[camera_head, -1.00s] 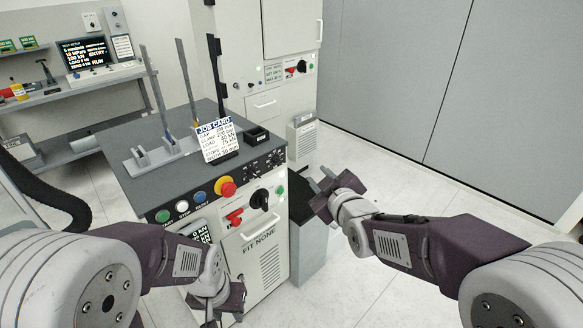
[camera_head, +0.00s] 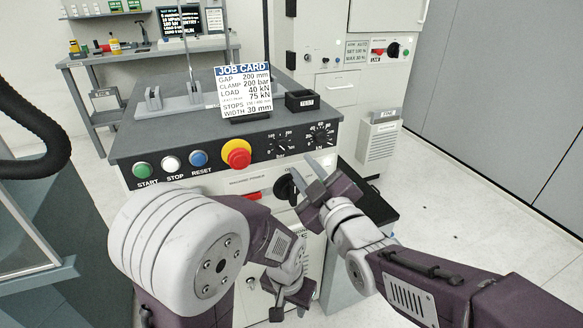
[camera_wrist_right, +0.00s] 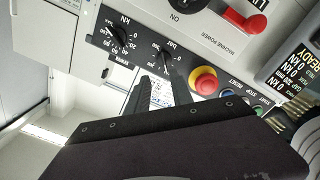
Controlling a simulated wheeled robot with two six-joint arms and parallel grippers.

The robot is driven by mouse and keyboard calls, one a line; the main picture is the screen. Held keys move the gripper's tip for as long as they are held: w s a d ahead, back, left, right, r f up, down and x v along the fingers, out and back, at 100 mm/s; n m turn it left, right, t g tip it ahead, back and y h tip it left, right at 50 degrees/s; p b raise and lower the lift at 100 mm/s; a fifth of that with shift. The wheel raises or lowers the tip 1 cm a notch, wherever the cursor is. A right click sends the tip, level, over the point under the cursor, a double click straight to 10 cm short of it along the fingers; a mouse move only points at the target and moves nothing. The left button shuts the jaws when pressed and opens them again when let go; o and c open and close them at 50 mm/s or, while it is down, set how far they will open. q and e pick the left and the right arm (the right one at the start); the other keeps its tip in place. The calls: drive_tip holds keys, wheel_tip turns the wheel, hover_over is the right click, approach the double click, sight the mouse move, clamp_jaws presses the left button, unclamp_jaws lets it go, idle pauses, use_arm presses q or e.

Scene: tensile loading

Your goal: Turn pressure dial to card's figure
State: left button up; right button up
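The job card (camera_head: 245,92) stands upright on the machine top and reads "CLAMP 200 bar" and "LOAD 40 kN". The pressure dial, marked bar (camera_head: 281,144), is on the dark front panel; it also shows in the right wrist view (camera_wrist_right: 165,54). Its exact setting is too small to read. The kN dial (camera_head: 321,134) is to its right. My right gripper (camera_head: 303,172) is in front of and below the dials, its fingers apart and empty. In the right wrist view its fingers (camera_wrist_right: 160,85) appear close to the bar dial; contact is unclear. My left gripper (camera_head: 286,298) hangs low before the cabinet, fingers unclear.
The red emergency button (camera_head: 237,155) and the START, STOP and RESET buttons lie left of the dials. A black rotary switch (camera_head: 288,187) and red handle (camera_head: 250,196) are below. Clear floor lies at right.

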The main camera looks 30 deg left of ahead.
sight(286, 151)
drive_tip(key=x, duration=0.9)
drive_tip(key=shift+a+f, duration=0.3)
drive_tip(key=shift+f, duration=0.1)
drive_tip(key=shift+s, duration=0.15)
clamp_jaws()
